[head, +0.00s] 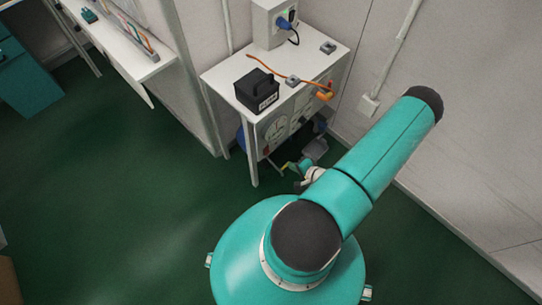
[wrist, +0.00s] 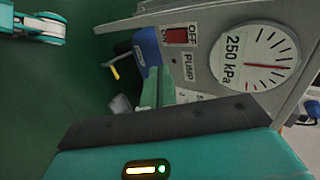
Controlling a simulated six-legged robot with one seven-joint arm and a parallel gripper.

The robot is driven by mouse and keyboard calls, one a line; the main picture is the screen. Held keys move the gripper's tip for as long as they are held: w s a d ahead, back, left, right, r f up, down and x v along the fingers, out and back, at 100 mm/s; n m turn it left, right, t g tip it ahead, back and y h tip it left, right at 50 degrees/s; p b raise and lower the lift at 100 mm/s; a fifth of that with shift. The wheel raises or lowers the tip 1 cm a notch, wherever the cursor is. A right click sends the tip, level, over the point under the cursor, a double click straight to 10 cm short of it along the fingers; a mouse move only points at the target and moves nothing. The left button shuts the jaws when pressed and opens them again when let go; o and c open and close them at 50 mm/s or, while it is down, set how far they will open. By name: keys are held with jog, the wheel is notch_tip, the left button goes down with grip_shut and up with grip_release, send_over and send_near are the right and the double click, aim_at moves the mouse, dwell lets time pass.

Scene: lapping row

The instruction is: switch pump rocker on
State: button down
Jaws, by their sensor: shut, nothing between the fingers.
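The pump rocker (wrist: 177,36) is a small red switch on the grey panel, with OFF printed at one end, ON at the other and PUMP beside it. I cannot tell which way it is tipped. My gripper (wrist: 159,72) shows in the wrist view with its fingers together and nothing between them. The fingertips are close to the panel's edge, below and left of the rocker in the picture, and appear apart from it.
A round 250 kPa gauge (wrist: 254,58) sits right of the rocker. Above the panel, a white table (head: 222,78) carries a black box (head: 257,91) and an orange cable. Green floor is open to the left.

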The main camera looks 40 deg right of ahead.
jog(key=shift+d, duration=0.1)
send_near(267, 151)
jog(key=w+f, duration=0.4)
jog(key=f, duration=0.2)
jog(key=shift+w+r, duration=0.2)
jog(key=shift+w, duration=0.3)
jog(key=shift+w+f, duration=0.1)
jog(key=shift+w, duration=0.05)
